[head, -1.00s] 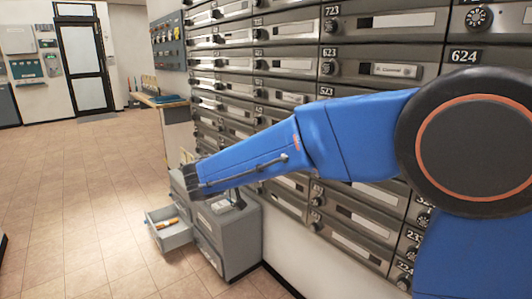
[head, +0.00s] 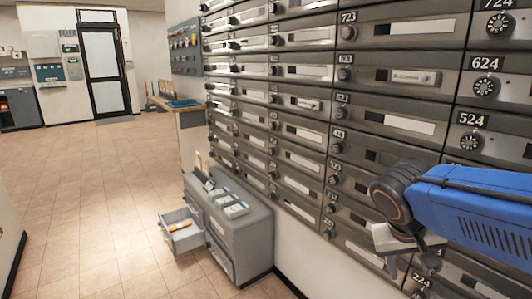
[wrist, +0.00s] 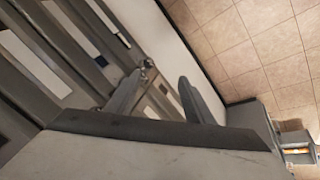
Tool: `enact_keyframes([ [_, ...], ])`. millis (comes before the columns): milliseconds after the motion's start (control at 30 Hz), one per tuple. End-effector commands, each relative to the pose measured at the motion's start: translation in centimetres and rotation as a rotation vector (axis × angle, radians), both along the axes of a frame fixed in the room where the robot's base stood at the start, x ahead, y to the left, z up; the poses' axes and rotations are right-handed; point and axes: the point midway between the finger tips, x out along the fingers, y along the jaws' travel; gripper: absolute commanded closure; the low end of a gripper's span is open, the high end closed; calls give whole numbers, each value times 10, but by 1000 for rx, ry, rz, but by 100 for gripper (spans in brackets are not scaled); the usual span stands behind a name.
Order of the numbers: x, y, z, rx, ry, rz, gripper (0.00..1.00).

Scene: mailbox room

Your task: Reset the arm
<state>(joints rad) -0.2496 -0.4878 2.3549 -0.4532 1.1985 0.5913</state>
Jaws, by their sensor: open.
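My blue arm reaches in from the right edge of the head view. My gripper (head: 404,243) is at its end, in front of the lower mailbox rows at the right. In the wrist view my gripper (wrist: 160,92) shows two grey fingers spread apart with nothing between them. The fingers point along the mailbox wall toward its lower edge. In the head view the fingers are small and partly hidden by the wrist.
The mailbox wall (head: 405,128) stands close beside my arm. A grey cabinet (head: 248,238) with an open drawer (head: 184,236) stands on the floor at the centre left. The tiled floor (head: 85,185) at left is clear. A door (head: 103,68) is at the back.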

Motion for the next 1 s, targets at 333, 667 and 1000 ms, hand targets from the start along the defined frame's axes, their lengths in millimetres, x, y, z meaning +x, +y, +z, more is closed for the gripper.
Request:
enact_keyframes([
  [333,-61,19,-31,253,-91,185,52],
  [667,-74,31,-38,313,-166,260,52],
  [1000,-74,31,-37,313,-166,261,52],
])
